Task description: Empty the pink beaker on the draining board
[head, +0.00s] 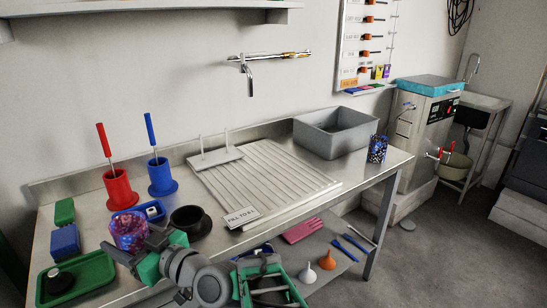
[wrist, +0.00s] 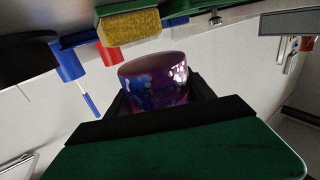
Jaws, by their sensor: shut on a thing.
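The pink beaker (head: 129,230), see-through with a dark blue pattern or contents, is at the left front of the steel bench. My gripper (head: 137,252) is shut on it. In the wrist view the beaker (wrist: 153,78) sits between the dark fingers of my gripper (wrist: 160,98), and its lower part is hidden. It looks near upright in the head view; I cannot tell whether it touches the bench. The grooved draining board (head: 265,180) lies mid-bench, to the right of the beaker, with nothing pink on it.
A black round dish (head: 190,220) stands between beaker and board. Red (head: 118,188) and blue (head: 162,177) holders with upright handles stand behind. A green tray (head: 92,268) is at left. A white card (head: 242,217), grey basin (head: 336,140) and dark-blue patterned beaker (head: 377,149) are farther right.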

